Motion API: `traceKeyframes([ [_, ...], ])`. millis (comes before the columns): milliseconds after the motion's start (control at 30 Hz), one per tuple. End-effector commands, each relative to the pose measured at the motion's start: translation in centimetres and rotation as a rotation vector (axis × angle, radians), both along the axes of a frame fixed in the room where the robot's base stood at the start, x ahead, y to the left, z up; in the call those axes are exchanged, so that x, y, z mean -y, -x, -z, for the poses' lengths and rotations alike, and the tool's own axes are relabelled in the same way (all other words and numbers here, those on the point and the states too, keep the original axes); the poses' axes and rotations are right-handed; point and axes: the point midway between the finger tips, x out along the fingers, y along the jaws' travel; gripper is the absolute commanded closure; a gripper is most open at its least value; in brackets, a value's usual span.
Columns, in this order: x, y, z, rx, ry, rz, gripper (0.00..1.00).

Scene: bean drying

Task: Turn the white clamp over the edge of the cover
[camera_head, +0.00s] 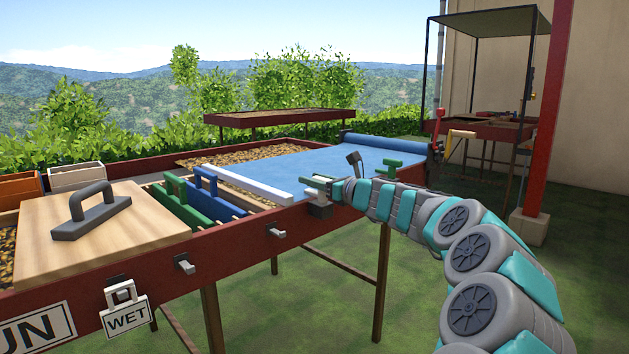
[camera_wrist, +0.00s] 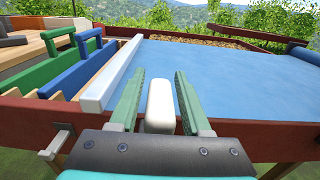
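The blue cover (camera_head: 330,165) lies over the right part of the drying bed, with a white bar (camera_head: 248,185) along its left edge. The white clamp (camera_wrist: 160,104) stands at the bed's front rail, between the fingers of my gripper (camera_wrist: 160,78) in the wrist view. Narrow gaps seem to show beside the clamp, so the green fingers look open around it. In the head view my gripper (camera_head: 318,184) is at the front rail near the cover's left front corner. The clamp (camera_head: 320,209) is partly hidden there by my gripper.
Green and blue handled rakes (camera_head: 197,194) stand left of the white bar. A wooden board with a grey handle (camera_head: 92,212) lies further left. Grey pegs (camera_head: 276,231) stick out of the front rail. A WET sign (camera_head: 126,316) hangs there. A red post (camera_head: 547,110) stands right.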

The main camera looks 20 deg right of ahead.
Motion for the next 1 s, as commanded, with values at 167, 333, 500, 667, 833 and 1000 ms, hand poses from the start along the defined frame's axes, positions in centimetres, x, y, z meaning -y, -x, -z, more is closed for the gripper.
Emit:
traceKeyframes([
  [167,0.0,0.01,0.0,0.0,0.0,0.0,0.74],
  [333,0.01,0.02,-0.01,0.0,0.0,0.0,0.93],
  [500,0.01,0.02,0.0,0.0,0.0,0.0,1.0],
  [667,0.01,0.02,0.0,0.0,0.0,0.0,1.0],
  [833,-0.06,0.03,0.0,0.001,0.0,0.009,1.0],
  [1000,-0.13,0.03,-0.03,0.002,-0.001,0.053,1.0],
])
